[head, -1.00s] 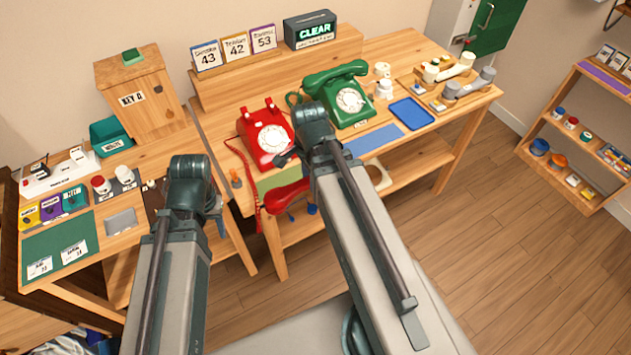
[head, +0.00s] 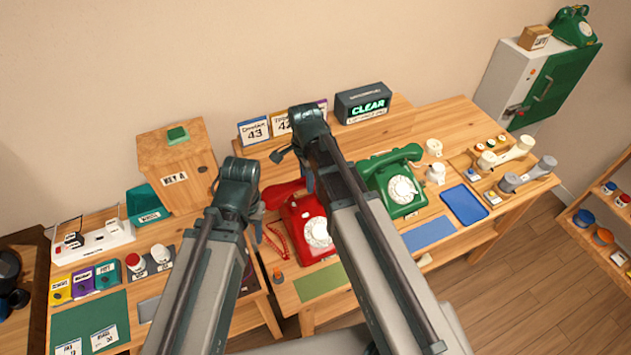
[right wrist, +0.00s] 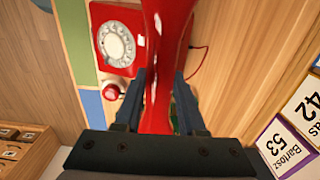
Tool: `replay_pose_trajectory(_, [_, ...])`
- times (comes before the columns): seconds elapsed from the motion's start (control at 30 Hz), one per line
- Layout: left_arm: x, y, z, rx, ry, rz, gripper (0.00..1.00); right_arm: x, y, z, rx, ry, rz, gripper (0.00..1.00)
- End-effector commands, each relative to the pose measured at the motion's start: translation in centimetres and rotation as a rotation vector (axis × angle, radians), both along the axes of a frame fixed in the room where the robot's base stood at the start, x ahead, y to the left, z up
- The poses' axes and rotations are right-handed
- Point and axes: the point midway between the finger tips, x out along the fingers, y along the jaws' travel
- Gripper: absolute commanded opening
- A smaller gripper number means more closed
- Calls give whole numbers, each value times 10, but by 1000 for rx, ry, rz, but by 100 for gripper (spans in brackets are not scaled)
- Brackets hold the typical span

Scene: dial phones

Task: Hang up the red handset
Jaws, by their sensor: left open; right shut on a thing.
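The red telephone (head: 306,226) with its pale dial sits on the table between my two arms. It also shows in the right wrist view (right wrist: 118,38). My right gripper (head: 296,172) is shut on the red handset (head: 282,194), which is in the air near the back left of the telephone, partly hidden by my arm. In the right wrist view the handset (right wrist: 167,70) lies between both fingers (right wrist: 158,105), close to the camera. A red cord (head: 277,240) hangs at the telephone's left. My left gripper (head: 257,217) is open and empty, left of the telephone.
A green telephone (head: 398,185) with its handset on stands just right of my right arm. A blue tray (head: 464,201) lies further right. Calendar cards (head: 254,130) and a CLEAR display (head: 363,103) stand on the raised shelf behind. A wooden key box (head: 176,170) stands at left.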

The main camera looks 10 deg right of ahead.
Motion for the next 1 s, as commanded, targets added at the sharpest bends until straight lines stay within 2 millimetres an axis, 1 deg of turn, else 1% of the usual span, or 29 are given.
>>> replay_pose_trajectory(0.17, [0, 0, 1, 0, 0, 0, 50, 1, 1, 0, 0, 0, 1, 0])
replay_pose_trajectory(0.37, [0, 0, -4, 0, 0, 0, 50, 1, 1, -4, 0, 0, 1, 0])
replay_pose_trajectory(0.57, [0, 0, -17, 0, 0, 0, 50, 1, 1, -17, 0, 0, 1, 0])
replay_pose_trajectory(0.9, [0, 0, -46, 0, 0, 1, 50, 0, 1, -46, 0, 0, 1, 0])
replay_pose_trajectory(1.0, [0, 0, -51, 0, 0, 1, 50, 0, 1, -51, 0, 0, 1, 0])
